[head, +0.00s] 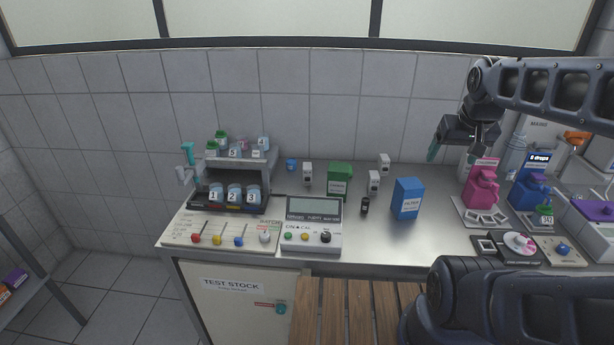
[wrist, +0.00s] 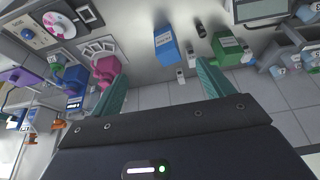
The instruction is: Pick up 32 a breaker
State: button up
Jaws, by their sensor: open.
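Several small breaker-like modules stand on the steel counter: a white one (head: 307,173) left of the green box, a white one (head: 374,182) right of it, another white one (head: 384,162) behind, and a dark one (head: 365,205) in front. Their ratings are too small to read, so I cannot tell which is 32 A. My gripper (head: 453,153) is open and empty, above the right rear of the counter, apart from the modules. In the wrist view its teal fingers (wrist: 164,75) are spread, with a white module (wrist: 191,56) and the dark one (wrist: 199,29) beyond them.
A blue filter box (head: 407,198) and green box (head: 339,178) stand near the modules. Pink (head: 482,189) and blue (head: 530,191) dispensers are at the right. A meter panel (head: 312,225) and rack of numbered jars (head: 234,195) are left. Bare counter lies between the filter box and dispensers.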

jog(key=w+a+r+n+g, duration=0.1)
jog(key=w+a+n, duration=0.2)
jog(key=w, duration=0.3)
jog(key=w+a+r+n, duration=0.2)
jog(key=w+a, duration=0.1)
jog(key=w, duration=0.4)
jog(key=n+g+h, duration=0.2)
jog(key=n+g, duration=0.1)
jog(key=n, duration=1.1)
send_over(307, 166)
jog(key=a, duration=0.1)
jog(key=f, duration=2.6)
jog(key=shift+s+a+f, duration=0.1)
jog(key=shift+s+f, duration=0.05)
jog(key=shift+s, duration=0.1)
jog(key=shift+w+d+f, duration=0.1)
jog(key=shift+d+f, duration=0.1)
jog(key=shift+f, duration=0.7)
jog(key=shift+w+d+f, duration=0.15)
jog(key=shift+d+f, duration=0.1)
jog(key=shift+f, duration=0.7)
jog(key=shift+w+d+f, duration=0.1)
jog(key=shift+d+f, duration=0.1)
jog(key=shift+f, duration=0.7)
jog(key=shift+c, duration=0.4)
